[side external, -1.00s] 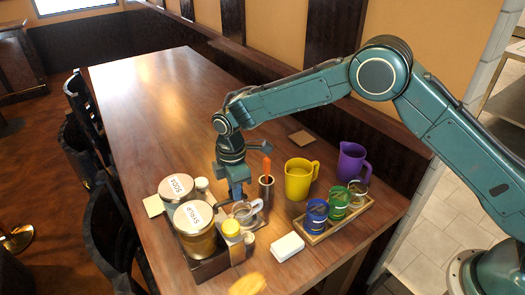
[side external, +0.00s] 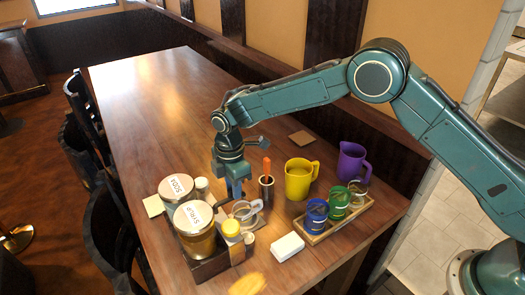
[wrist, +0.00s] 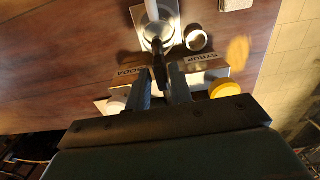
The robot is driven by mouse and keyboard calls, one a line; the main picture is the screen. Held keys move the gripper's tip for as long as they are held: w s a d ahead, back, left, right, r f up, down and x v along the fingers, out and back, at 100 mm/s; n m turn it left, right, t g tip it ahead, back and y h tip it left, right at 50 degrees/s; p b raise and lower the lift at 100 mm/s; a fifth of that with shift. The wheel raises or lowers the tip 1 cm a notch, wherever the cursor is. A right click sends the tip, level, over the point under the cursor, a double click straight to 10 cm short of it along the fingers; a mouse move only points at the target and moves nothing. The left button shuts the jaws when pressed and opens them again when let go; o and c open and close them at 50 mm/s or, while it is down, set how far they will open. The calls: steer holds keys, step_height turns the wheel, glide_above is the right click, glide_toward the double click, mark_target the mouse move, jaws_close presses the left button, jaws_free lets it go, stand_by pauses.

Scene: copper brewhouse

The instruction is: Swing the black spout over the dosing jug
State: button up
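The black spout (wrist: 158,72) shows in the wrist view, between the fingers of my gripper (wrist: 161,82). Its far end reaches toward the rim of the dosing jug (wrist: 157,38). The jug is a small vessel with a pale handle and stands on a light square pad. The fingers flank the spout closely; whether they press on it cannot be told.
To the right are a cup with an orange-handled tool (side external: 266,186), a yellow jug (side external: 298,180), a purple jug (side external: 352,162) and a wooden tray (side external: 318,238) of mugs.

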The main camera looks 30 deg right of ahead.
step_height(320, 180, up, 14)
stand_by(0.9)
steer(key=s+d+r+m+t, duration=0.3)
steer(key=s+d+r+m, duration=0.6)
steer(key=s+d+r, duration=0.65)
steer(key=s+d+f+m+t, duration=0.1)
steer(key=s+d+m, duration=0.3)
steer(key=s, duration=0.6)
steer(key=s+d+f+m+t, duration=0.1)
steer(key=s+d+f+m, duration=0.1)
steer(key=s+d+m, duration=0.3)
steer(key=s, duration=0.4)
steer(key=shift+s+f+t, duration=0.25)
steer(key=shift+s+t, duration=0.05)
steer(key=shift+s, duration=0.1)
